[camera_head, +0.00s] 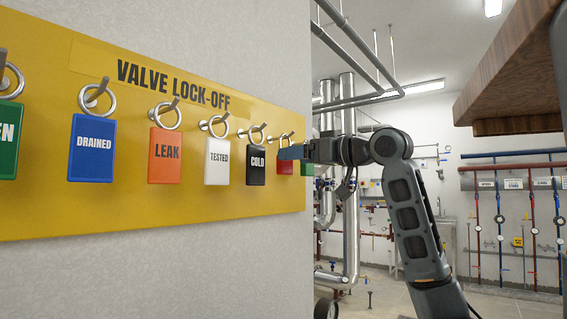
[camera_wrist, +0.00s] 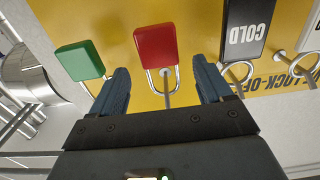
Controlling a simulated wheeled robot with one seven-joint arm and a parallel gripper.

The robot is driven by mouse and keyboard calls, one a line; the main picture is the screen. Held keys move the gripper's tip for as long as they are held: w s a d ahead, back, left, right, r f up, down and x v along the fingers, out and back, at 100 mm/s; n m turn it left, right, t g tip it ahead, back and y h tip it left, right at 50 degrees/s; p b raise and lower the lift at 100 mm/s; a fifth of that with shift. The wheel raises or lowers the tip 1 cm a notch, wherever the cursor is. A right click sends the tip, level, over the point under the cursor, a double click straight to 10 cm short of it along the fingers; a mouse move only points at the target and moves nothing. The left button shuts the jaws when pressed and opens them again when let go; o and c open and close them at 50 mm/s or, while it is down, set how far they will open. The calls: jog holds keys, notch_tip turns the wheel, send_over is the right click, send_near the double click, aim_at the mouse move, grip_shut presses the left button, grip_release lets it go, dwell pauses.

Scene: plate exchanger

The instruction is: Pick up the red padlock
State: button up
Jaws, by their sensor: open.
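The red padlock (camera_head: 285,166) hangs by its ring from a peg on the yellow valve lock-off board (camera_head: 60,217), near the board's right end. It is partly hidden behind my gripper in the head view. In the wrist view the red padlock (camera_wrist: 157,45) shows whole, with its shackle and peg below its body. My gripper (camera_head: 283,153) is at the board beside the padlock's upper part. In the wrist view its two blue fingers (camera_wrist: 163,77) are open, one on each side of the shackle, with nothing held between them.
A black COLD padlock (camera_wrist: 247,28) and a green padlock (camera_wrist: 80,60) hang on either side of the red one. White (camera_head: 217,163), orange (camera_head: 165,157) and blue (camera_head: 91,149) padlocks hang farther left. Pipes (camera_head: 349,200) stand beyond the board's right end.

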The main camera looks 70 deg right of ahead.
jog(key=p+x, duration=0.1)
jog(key=x, duration=0.3)
jog(key=shift+w+r, duration=0.1)
jog(key=shift+w, duration=0.15)
jog(key=c, duration=1.1)
